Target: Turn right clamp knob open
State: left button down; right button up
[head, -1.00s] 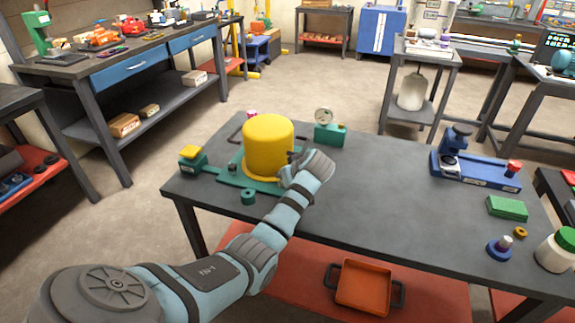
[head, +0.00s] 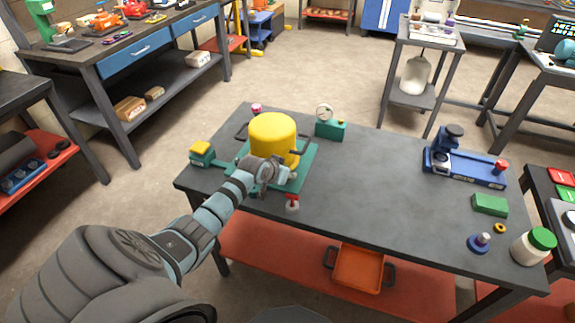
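A yellow cylindrical housing (head: 272,128) stands upright on a green base plate (head: 308,160) on the grey table. A small red knob-like part (head: 292,198) with a pale lower end shows at the plate's front edge, just below my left gripper. A pink-red knob-like part (head: 256,109) shows at the back left of the plate. My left gripper (head: 277,174) is at the front right of the housing, above the plate and close to the red part. Its fingers are too small and dark to tell whether they are open or touch anything. My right gripper is out of view.
A green block with a yellow top (head: 202,153) is left of the plate; a gauge on a green box (head: 331,128) is behind right. A blue fixture (head: 465,165), green block (head: 490,205) and green-lidded jar (head: 535,246) stand right. The table's middle (head: 380,190) is clear.

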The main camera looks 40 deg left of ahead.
pick_arm(q)
jog(key=m+h+b, duration=0.1)
jog(key=m+b, duration=0.1)
jog(key=shift+a+f+h+b, duration=0.2)
jog(key=shift+f+h+b, duration=0.05)
jog(key=shift+h+b, duration=0.15)
jog(key=shift+r+m+h+b, duration=0.2)
jog(key=shift+m+h+b, duration=0.5)
jog(key=shift+m+b, duration=0.35)
jog(key=c, duration=1.4)
grip_release()
jog(key=shift+o, duration=0.2)
jog(key=v, duration=1.2)
